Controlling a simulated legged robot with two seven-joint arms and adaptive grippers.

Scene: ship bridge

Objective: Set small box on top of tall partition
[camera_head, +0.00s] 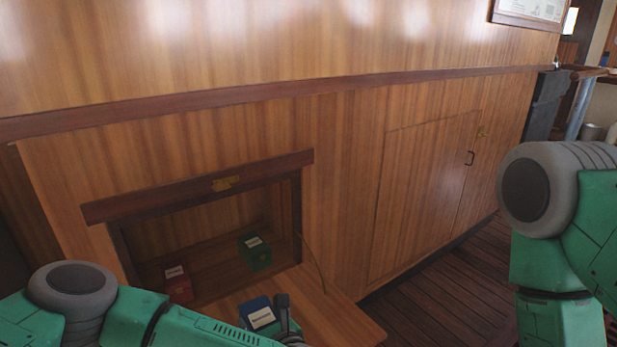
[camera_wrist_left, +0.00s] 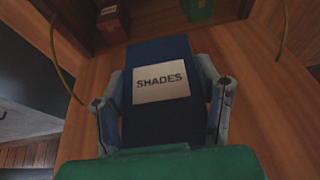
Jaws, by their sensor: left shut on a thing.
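A small dark blue box (camera_head: 257,313) with a white label is at the bottom of the head view, above the fold-down flap. In the left wrist view the box (camera_wrist_left: 160,117) fills the middle, and its label reads "SHADES". My left gripper (camera_wrist_left: 163,108) is shut on it, one finger on each side. In the head view the gripper (camera_head: 278,316) is partly cut off by the lower edge. A wood-panelled partition (camera_head: 345,150) with a dark rail stands behind the cabinet opening; I cannot tell if it is the tall partition. My right gripper is out of view.
Inside the open compartment are a red box (camera_head: 178,283) and a green box (camera_head: 255,252). The wooden flap (camera_head: 335,318) is folded down, with a thin cord beside it. A closed cabinet door (camera_head: 425,190) is to the right. Plank floor (camera_head: 450,285) is clear there.

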